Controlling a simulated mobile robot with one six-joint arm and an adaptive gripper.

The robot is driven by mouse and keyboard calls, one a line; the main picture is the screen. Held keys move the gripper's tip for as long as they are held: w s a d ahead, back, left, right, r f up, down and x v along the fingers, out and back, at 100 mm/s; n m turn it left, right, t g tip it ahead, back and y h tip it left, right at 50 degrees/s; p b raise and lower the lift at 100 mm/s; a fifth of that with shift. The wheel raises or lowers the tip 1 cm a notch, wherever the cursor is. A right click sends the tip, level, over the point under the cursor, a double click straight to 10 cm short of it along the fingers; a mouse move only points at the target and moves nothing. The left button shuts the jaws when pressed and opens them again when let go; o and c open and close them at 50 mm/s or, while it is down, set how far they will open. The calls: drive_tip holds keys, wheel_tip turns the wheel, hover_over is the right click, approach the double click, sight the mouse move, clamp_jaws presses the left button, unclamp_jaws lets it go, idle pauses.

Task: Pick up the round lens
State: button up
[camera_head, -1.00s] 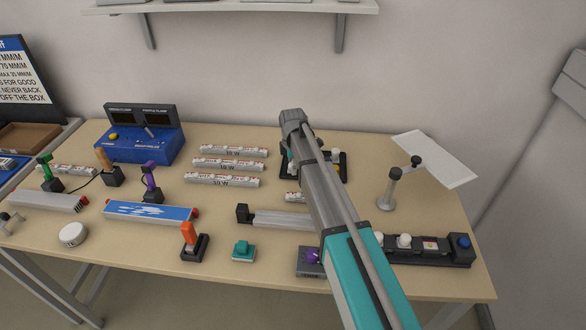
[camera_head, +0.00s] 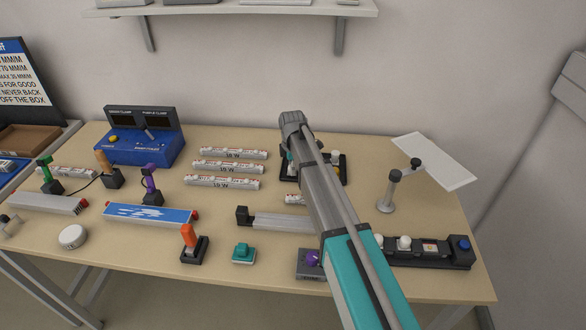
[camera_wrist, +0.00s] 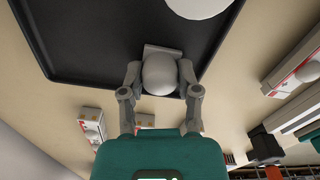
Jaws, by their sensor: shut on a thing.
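The round lens (camera_wrist: 160,74) shows in the wrist view as a pale grey dome on a small grey square base, at the edge of a black tray (camera_wrist: 85,55). My gripper (camera_wrist: 159,82) has one finger on each side of it and is shut on it. The lens still appears to be at the tray, and I cannot tell whether it is lifted. In the head view the black tray (camera_head: 341,174) is partly covered by my arm, which also hides the lens and most of my gripper.
A larger white round thing (camera_wrist: 198,4) is on the tray in the wrist view. In the head view, several labelled white tubes (camera_head: 228,167) lie left of my arm. A lamp-like stand (camera_head: 389,190) and a white panel (camera_head: 433,160) are to the right. A shelf (camera_head: 240,8) hangs above.

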drive_tip(key=shift+r, duration=0.2)
wheel_tip(320, 180, up, 2)
drive_tip(key=shift+r+p, duration=0.1)
drive_tip(key=shift+p, duration=1.1)
drive_tip(key=s+d+r+p, duration=0.2)
drive_tip(key=s+r+p, duration=0.8)
drive_tip(key=s, duration=0.4)
drive_tip(key=shift+r, duration=0.2)
